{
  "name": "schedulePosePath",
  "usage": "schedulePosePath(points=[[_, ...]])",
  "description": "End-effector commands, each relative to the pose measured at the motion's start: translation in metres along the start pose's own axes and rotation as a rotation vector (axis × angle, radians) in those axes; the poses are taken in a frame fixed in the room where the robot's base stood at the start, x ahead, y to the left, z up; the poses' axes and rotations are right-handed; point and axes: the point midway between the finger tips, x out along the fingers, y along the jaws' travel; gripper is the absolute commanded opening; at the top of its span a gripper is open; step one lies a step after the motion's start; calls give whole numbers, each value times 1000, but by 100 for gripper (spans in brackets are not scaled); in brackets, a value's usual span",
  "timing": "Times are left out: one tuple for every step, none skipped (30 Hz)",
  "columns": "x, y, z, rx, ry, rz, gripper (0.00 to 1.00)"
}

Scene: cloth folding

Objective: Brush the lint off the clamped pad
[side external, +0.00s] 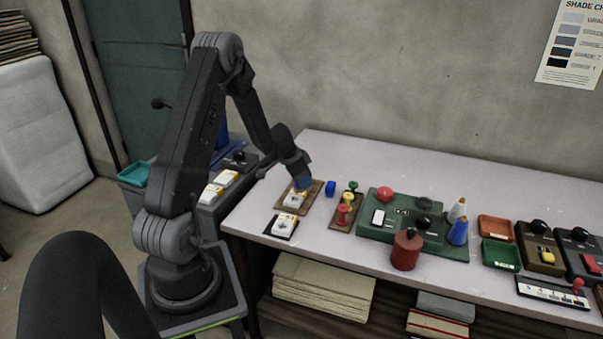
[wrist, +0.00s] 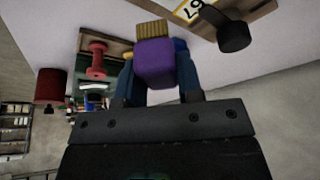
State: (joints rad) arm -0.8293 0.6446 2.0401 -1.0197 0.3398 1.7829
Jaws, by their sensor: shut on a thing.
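My gripper (side external: 301,183) is low over the left end of the table in the side view. In the wrist view my gripper (wrist: 156,78) has its two blue fingers shut on the purple handle of a brush (wrist: 154,64). Its tan bristles (wrist: 152,29) point away from the fingers. A brown board (side external: 310,207) lies just under the gripper, with a white and yellow piece (side external: 295,201) on it. In the wrist view a brown board (wrist: 258,12) carries a plate marked 67 and a black knobbed part (wrist: 234,36). I cannot tell whether the bristles touch anything.
To the right stand a blue block (side external: 330,188), a rack with a red spool (side external: 343,215), a green station (side external: 378,235) and a red canister (side external: 406,250). Bare tabletop (side external: 365,160) runs along the back.

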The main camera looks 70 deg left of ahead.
Motion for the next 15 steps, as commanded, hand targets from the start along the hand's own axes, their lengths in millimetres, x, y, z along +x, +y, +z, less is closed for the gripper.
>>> schedulePosePath(points=[[5, 1, 2, -1, -2, 2, 15], [8, 1, 4, -1, -3, 2, 15], [11, 1, 5, -1, -4, 2, 15], [13, 1, 6, -1, -3, 1, 15], [16, 1, 7, -1, -3, 2, 15], [19, 1, 8, -1, -3, 2, 15], [22, 1, 9, 0, -2, 2, 15], [24, 1, 10, -1, -2, 2, 15], [28, 1, 11, -1, -2, 2, 15], [30, 1, 13, -1, -3, 2, 15], [35, 1, 15, -1, -4, 4, 15], [40, 1, 17, -3, -4, 3, 15], [38, -4, 19, -3, -1, 0, 15], [35, -6, 20, -3, 0, -2, 15], [35, -9, 23, -3, -1, -1, 15]])
